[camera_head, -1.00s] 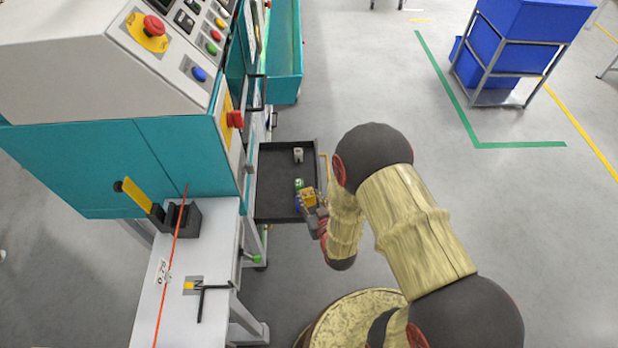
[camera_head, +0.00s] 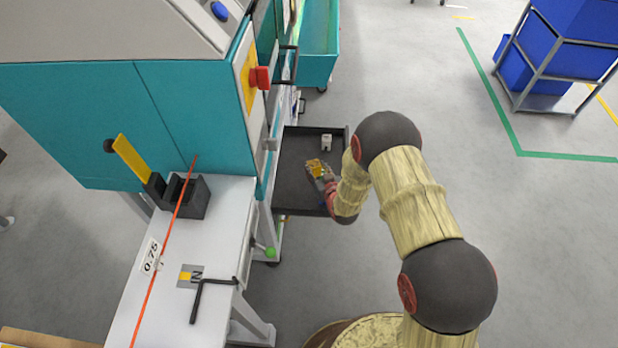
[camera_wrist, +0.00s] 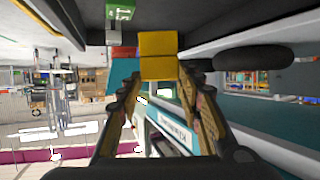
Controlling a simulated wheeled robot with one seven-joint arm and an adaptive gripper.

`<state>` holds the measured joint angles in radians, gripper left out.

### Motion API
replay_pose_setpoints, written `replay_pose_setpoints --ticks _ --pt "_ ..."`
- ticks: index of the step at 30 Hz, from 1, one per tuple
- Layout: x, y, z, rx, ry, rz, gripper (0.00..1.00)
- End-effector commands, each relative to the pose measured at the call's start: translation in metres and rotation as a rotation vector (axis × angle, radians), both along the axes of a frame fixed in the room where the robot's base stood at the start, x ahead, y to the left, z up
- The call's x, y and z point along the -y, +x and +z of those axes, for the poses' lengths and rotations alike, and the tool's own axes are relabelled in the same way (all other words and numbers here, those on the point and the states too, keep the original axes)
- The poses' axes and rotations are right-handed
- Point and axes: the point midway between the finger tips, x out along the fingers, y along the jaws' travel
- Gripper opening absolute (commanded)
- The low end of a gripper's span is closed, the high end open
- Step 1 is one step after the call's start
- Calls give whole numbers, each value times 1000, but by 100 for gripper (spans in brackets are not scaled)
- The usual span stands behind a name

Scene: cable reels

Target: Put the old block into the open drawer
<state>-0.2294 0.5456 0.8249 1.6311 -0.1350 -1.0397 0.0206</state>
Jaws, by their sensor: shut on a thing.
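My gripper (camera_head: 318,170) is shut on a yellow block (camera_wrist: 158,55), which shows between the fingertips in the wrist view. In the head view the yellow block (camera_head: 318,170) is over the open dark drawer (camera_head: 290,190). I cannot tell whether it touches the drawer floor. A small white block (camera_head: 327,141) lies near the drawer's far side. A green block with white marking (camera_wrist: 121,10) shows beside the held block in the wrist view; in the head view my gripper seems to hide it.
The teal machine (camera_head: 130,110) stands left of the drawer. A white bench (camera_head: 175,250) carries a black slotted fixture (camera_head: 190,196), an orange cable (camera_head: 170,240), a 0.75 card (camera_head: 151,256) and a hex key (camera_head: 198,295). Blue bins (camera_head: 570,50) stand far right. Floor right of my arm is clear.

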Motion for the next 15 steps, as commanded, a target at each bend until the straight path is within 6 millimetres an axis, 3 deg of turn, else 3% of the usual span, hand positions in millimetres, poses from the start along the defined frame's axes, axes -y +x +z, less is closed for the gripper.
replay_pose_setpoints --ticks 10,15 --pt "-2 1 -54 -2 0 3 8" --pt "-2 1 -69 0 0 3 8"
